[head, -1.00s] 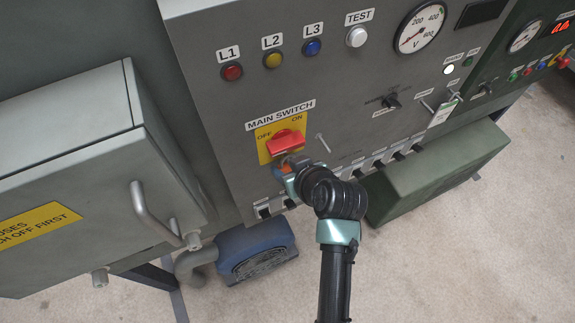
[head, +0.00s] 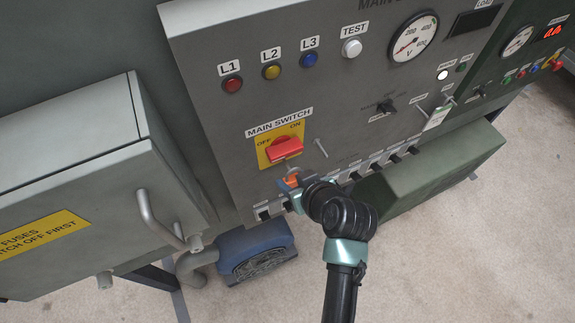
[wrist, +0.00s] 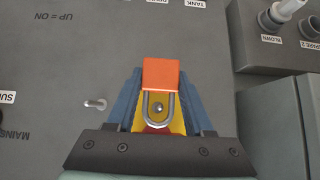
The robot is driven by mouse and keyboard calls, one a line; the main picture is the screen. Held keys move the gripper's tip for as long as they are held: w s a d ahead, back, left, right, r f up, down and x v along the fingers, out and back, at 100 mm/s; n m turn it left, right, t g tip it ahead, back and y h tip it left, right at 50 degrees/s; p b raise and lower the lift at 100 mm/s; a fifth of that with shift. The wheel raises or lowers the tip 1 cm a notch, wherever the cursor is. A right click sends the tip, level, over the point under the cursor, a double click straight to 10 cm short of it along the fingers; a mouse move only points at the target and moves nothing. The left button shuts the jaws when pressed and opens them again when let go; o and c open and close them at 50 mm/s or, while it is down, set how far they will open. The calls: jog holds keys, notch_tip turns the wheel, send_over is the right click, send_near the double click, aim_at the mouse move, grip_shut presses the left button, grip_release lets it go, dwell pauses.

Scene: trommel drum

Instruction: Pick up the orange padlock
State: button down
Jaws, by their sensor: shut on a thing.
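The orange padlock (wrist: 160,74) shows in the wrist view between the two blue fingers of my gripper (wrist: 158,88). Its metal shackle (wrist: 158,102) points toward the bottom of that picture. My gripper is shut on the padlock's body. In the head view the orange padlock (head: 292,181) is at the fingertips of my gripper (head: 287,184), just below the main switch (head: 284,149). The red switch handle lies on a yellow plate and is apart from the padlock. My wrist partly hides the gripper in the head view.
The grey control panel (head: 225,110) carries lamps, a dial and a short metal peg (head: 320,147) right of the switch. A fuse box (head: 70,165) with a bar handle (head: 155,217) stands at the left. A green box (head: 440,180) and blue motor (head: 255,248) are below.

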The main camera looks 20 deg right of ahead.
jog(key=s+d+p, duration=0.1)
jog(key=s, duration=1.4)
jog(key=shift+w+r+p, duration=0.1)
jog(key=shift+r+p, duration=0.35)
jog(key=shift+p, duration=0.15)
jog(key=shift+s, duration=0.25)
jog(key=shift+s, duration=1.9)
jog(key=shift+s+d, duration=0.1)
jog(key=shift+s, duration=0.05)
jog(key=shift+s+d, duration=0.1)
jog(key=shift+s, duration=2.85)
jog(key=shift+f, duration=0.1)
